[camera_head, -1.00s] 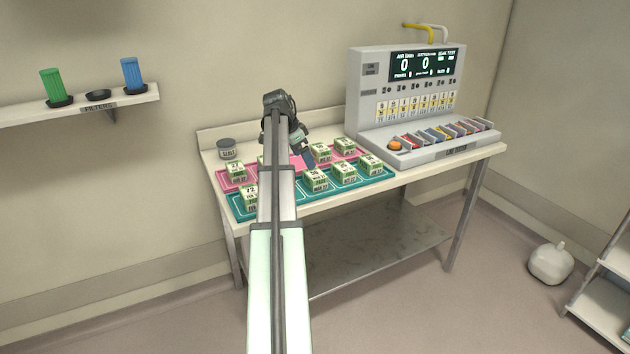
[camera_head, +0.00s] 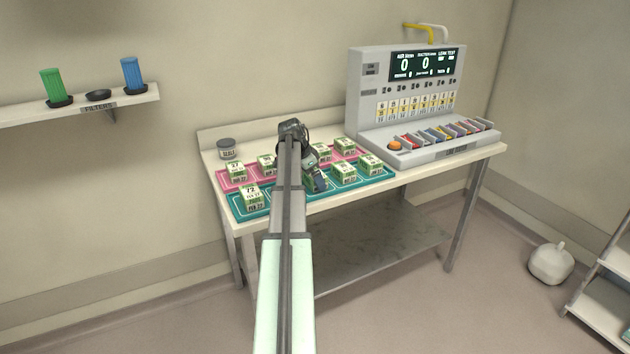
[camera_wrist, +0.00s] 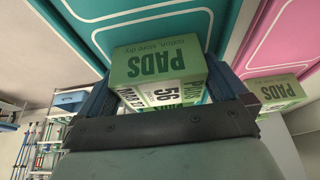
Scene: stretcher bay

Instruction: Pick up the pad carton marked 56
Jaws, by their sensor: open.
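My gripper (camera_wrist: 160,78) is open, with one blue-lined finger on each side of the carton. Small gaps or light contact at the fingers cannot be told apart. In the head view my gripper (camera_head: 319,180) is low over the front teal row and hides most of this carton.
Another carton (camera_wrist: 278,90) stands on the pink tray to the right in the wrist view. In the head view, a carton marked 72 (camera_head: 252,197) is at front left, and a carton (camera_head: 344,172) stands close to the right of my gripper. A grey console (camera_head: 408,95) stands at back right.

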